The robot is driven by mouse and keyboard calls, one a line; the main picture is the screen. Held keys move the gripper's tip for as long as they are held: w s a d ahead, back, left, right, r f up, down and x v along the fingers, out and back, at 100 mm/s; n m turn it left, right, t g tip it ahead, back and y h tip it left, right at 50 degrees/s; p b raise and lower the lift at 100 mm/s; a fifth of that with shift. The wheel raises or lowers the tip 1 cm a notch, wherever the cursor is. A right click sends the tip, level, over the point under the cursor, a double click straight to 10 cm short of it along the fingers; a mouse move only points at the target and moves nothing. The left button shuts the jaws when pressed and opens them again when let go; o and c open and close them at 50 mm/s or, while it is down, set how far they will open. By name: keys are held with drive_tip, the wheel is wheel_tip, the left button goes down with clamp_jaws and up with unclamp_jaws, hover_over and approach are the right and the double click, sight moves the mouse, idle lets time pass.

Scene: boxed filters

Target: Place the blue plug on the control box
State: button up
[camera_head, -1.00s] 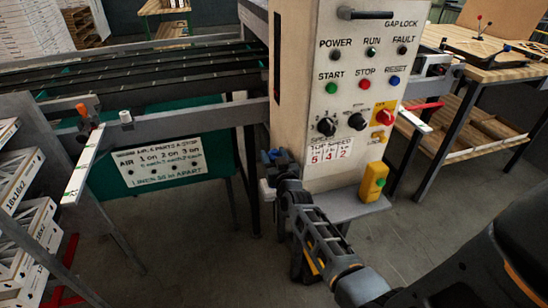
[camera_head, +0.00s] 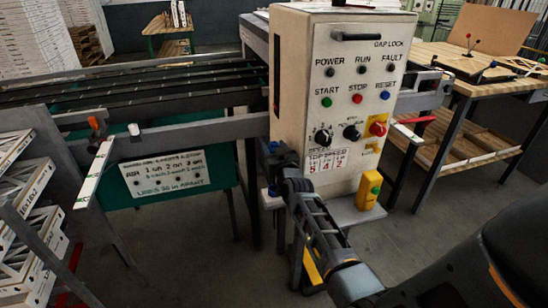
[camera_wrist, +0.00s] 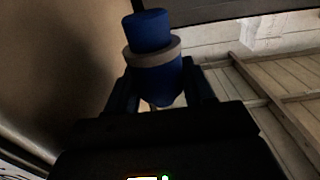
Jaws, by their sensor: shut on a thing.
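The blue plug (camera_wrist: 152,58), a blue cylinder with a grey-tan ring around it, stands between the fingers of my gripper (camera_wrist: 160,92) in the wrist view. My gripper is shut on it. The control box (camera_head: 350,55) is a tall cream cabinet with labelled buttons and knobs in the head view. There my gripper (camera_head: 280,160) is in front of the box's lower left edge. A small blue patch shows at the gripper, but I cannot tell if it is the plug. Whether plug and box touch is unclear.
A yellow unit with a green button (camera_head: 369,190) sits on the ledge (camera_head: 350,213) below the box. A conveyor (camera_head: 150,88) with a green panel is at left, near racks of white frames (camera_head: 30,190). A wooden workbench (camera_head: 490,75) stands right. Bare floor lies between.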

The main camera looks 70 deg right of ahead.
drive_tip(key=shift+r, duration=0.75)
